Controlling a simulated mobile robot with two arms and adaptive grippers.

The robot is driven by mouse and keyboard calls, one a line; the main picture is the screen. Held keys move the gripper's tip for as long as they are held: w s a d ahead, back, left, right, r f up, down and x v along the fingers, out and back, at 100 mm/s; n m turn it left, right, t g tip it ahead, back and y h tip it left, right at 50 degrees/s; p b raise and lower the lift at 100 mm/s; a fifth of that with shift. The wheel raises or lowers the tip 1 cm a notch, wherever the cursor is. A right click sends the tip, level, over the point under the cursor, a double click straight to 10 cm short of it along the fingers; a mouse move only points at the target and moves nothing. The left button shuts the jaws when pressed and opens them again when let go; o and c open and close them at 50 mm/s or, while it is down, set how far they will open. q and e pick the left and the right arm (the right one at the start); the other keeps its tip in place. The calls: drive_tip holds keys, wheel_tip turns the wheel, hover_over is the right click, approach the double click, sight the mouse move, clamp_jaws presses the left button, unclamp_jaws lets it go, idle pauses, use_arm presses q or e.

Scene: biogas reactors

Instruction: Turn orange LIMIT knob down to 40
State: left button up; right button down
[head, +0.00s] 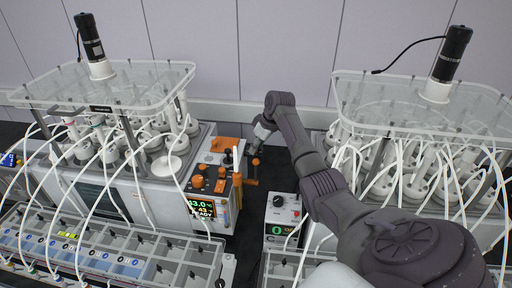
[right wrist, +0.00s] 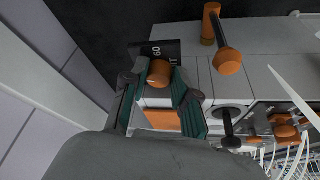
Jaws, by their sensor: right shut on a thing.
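In the right wrist view, an orange knob (right wrist: 159,72) sits between the fingertips of my right gripper (right wrist: 160,90). A black plate (right wrist: 167,47) behind it carries a "60" mark; the rest of the scale is hidden. The gripper is shut on the knob, one dark finger on each side. In the head view, my right gripper (head: 262,133) is at the back right corner of the left reactor's control unit (head: 212,185), and the knob cannot be made out there. The unit's display (head: 201,207) reads about 43.0 °C, with 43 and READY below. My left gripper is not in view.
Other orange knobs (head: 197,181) stand on the unit, with an orange-ended lever (right wrist: 228,62) beside the gripper. A white box with a black knob (head: 279,201) stands to the right. Glass-topped reactors with white tubes (head: 420,100) crowd both sides.

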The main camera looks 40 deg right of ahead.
drive_tip(key=shift+d+f+n+y+b, duration=0.15)
drive_tip(key=shift+n+y+b, duration=0.3)
drive_tip(key=shift+n, duration=0.45)
drive_tip(key=n+b, duration=0.1)
drive_tip(key=n+y+b, duration=0.1)
drive_tip(key=n+b, duration=0.1)
drive_tip(key=n+g+b, duration=0.1)
drive_tip(key=b, duration=0.1)
drive_tip(key=shift+w+d, duration=0.2)
drive_tip(key=shift+w, duration=0.05)
drive_tip(key=n+b, duration=0.1)
drive_tip(key=n+y+b, duration=0.1)
drive_tip(key=b, duration=0.1)
drive_tip(key=shift+w+d+r+n, duration=0.1)
drive_tip(key=shift+r+n, duration=0.15)
drive_tip(key=shift+n, duration=0.05)
drive_tip(key=shift+n+g+b, duration=0.3)
drive_tip(key=shift+g+b, duration=0.1)
drive_tip(key=shift+b, duration=0.1)
drive_tip(key=c, duration=1.2)
unclamp_jaws()
drive_tip(key=shift+s, duration=0.2)
